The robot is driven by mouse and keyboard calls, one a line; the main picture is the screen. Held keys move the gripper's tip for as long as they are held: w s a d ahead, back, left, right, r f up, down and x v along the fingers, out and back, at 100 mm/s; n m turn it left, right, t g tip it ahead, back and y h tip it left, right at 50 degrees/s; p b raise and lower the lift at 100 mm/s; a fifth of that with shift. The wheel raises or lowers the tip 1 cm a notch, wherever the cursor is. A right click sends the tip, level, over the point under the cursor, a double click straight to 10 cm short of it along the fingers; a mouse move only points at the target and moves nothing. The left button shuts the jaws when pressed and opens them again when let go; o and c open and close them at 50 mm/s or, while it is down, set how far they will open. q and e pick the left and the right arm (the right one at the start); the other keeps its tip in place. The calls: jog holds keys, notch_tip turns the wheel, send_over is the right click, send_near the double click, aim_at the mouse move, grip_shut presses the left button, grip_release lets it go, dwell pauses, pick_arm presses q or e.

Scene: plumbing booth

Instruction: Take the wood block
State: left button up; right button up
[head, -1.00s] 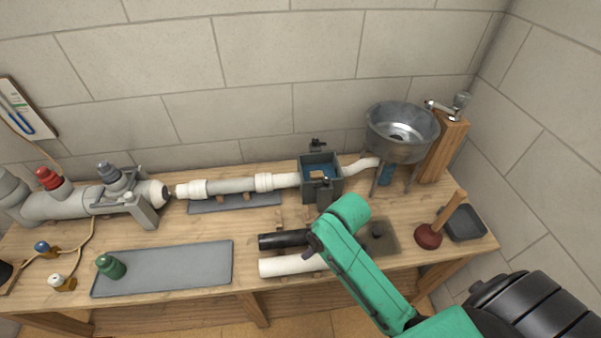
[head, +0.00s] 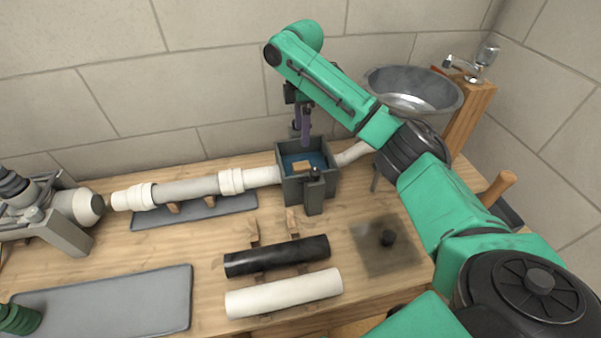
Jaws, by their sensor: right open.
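The wood block (head: 302,166) is small and tan. It lies inside the grey open-topped box (head: 294,190), on the blue surface within. My right gripper (head: 304,138) points down from the green arm, above the back part of the box. Its fingers look dark and purple, and they are open, a little above the block and apart from it as far as I can tell. The arm partly hides the wall behind. My left gripper is not in view.
A white pipe (head: 262,176) joins the box on its left, and another bends off right toward a metal basin (head: 415,88). A dark clamp post (head: 313,190) stands at the box's front. Black (head: 277,256) and white (head: 284,293) pipes lie in front.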

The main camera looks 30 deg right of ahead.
jog(key=p, duration=0.1)
send_over(301, 165)
jog(key=f, duration=0.5)
jog(key=shift+s+f, duration=0.2)
jog(key=shift+f, duration=0.2)
notch_tip(301, 165, down, 7)
jog(key=shift+p, duration=0.65)
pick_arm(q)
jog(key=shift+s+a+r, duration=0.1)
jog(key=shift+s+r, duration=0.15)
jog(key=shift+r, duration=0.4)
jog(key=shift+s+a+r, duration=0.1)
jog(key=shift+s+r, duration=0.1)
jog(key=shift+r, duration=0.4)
pick_arm(e)
jog(key=shift+w+f, duration=0.15)
jog(key=shift+f, duration=0.25)
grip_shut()
